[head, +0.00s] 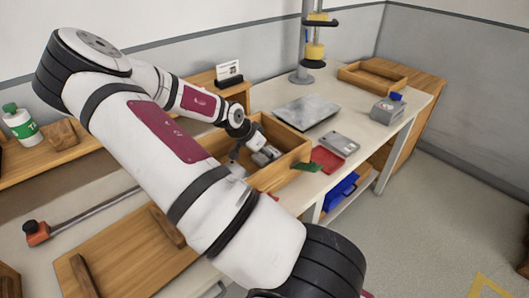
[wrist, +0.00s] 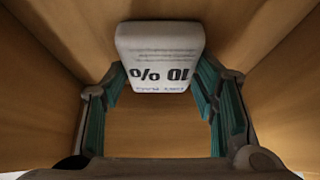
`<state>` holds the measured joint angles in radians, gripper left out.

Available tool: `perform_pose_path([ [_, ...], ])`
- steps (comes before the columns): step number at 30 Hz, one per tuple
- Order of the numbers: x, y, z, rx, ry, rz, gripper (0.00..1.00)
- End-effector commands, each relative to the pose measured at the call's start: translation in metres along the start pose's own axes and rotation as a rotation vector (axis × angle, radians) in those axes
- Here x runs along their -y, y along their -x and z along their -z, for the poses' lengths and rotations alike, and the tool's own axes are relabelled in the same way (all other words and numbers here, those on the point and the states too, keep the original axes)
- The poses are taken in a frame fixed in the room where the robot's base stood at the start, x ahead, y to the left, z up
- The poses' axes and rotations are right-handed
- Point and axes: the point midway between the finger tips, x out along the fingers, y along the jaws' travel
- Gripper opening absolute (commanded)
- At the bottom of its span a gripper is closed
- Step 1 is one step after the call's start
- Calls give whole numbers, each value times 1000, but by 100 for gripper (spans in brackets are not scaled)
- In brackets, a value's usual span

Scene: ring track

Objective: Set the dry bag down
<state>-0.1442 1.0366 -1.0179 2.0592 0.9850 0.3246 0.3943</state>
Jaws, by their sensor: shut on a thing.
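The dry bag (wrist: 160,55) is a white block-like packet with dark upside-down print, "10 %", at the upper middle of the wrist view. My gripper (wrist: 158,82) has its teal-padded fingers on either side of the bag and is shut on it. Wooden walls rise around both in the wrist view, with bare wooden floor below the bag. In the head view my gripper (head: 252,160) reaches down into an open wooden box (head: 291,153) on the bench. I cannot make out the bag in the head view. Whether its underside touches the box floor cannot be told.
A green piece (head: 308,166) lies by the box's edge. A small sign (head: 229,73) stands behind. The bench (head: 375,133) has bare room further right.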

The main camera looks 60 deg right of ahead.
Motion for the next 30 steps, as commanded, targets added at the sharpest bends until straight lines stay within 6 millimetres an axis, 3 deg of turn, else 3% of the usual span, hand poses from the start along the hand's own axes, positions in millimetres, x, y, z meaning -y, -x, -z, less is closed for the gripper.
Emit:
perform_pose_path([
  [7, 0, -2, -1, 0, 0, 0, 26],
  [8, 0, -1, -1, 0, 0, 1, 60],
  [10, 0, -1, -1, 0, 0, 1, 74],
  [22, 1, 4, 1, -1, 1, 2, 74],
  [30, 2, 50, 0, -2, 3, 6, 74],
])
